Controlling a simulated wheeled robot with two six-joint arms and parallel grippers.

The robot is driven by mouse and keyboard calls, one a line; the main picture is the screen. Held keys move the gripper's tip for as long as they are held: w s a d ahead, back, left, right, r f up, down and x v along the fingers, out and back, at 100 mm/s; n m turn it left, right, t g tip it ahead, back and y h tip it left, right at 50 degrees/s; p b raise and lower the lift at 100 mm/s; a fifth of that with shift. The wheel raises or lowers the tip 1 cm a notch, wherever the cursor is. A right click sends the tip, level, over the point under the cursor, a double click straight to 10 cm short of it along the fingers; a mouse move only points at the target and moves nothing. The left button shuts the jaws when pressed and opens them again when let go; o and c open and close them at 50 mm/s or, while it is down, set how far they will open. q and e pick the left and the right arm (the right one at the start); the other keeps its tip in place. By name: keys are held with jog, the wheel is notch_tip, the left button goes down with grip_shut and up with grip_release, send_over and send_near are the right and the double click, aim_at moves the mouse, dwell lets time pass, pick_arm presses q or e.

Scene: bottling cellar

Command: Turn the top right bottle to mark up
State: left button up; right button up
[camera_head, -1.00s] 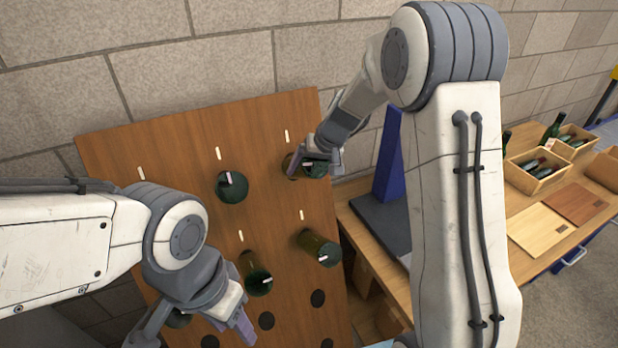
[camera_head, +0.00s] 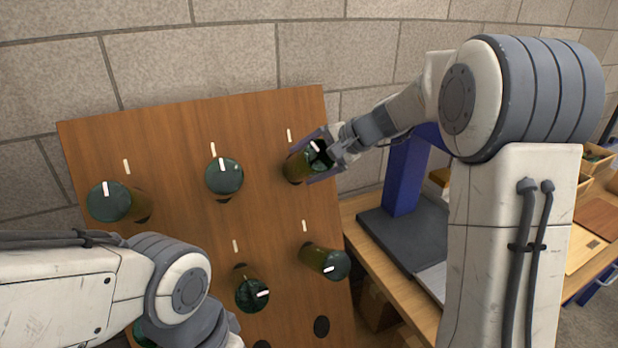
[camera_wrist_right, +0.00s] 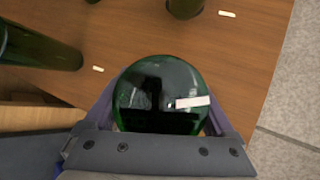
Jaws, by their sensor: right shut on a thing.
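The top right bottle (camera_head: 297,168) sticks out of the slanted wooden board (camera_head: 172,255). Its round green base carries a white mark that points up and slightly left in the head view, close to the upright white line on the board above it. My right gripper (camera_head: 322,158) is shut on this bottle, one finger above and one below. In the right wrist view the green base (camera_wrist_right: 150,85) sits between both fingers (camera_wrist_right: 160,122), its white mark on the right side. My left arm shows at lower left; its gripper is out of the head view.
The top left bottle (camera_head: 106,203) and top middle bottle (camera_head: 223,180) have marks near upright. A blue stand (camera_head: 405,175) and a wooden table (camera_head: 365,235) are right of the board.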

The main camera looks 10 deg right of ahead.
jog(key=m+t+b, duration=0.1)
jog(key=m+b, duration=0.2)
jog(key=shift+w+y, duration=0.1)
jog(key=shift+y, duration=0.3)
jog(key=shift+r+m+t+b, duration=0.2)
jog(key=shift+m+t+b, duration=0.4)
jog(key=shift+m+b, duration=0.25)
jog(key=o, duration=1.1)
jog(key=shift+c, duration=0.2)
jog(key=v, duration=1)
jog(key=shift+d+b, duration=0.2)
jog(key=shift+b, duration=0.25)
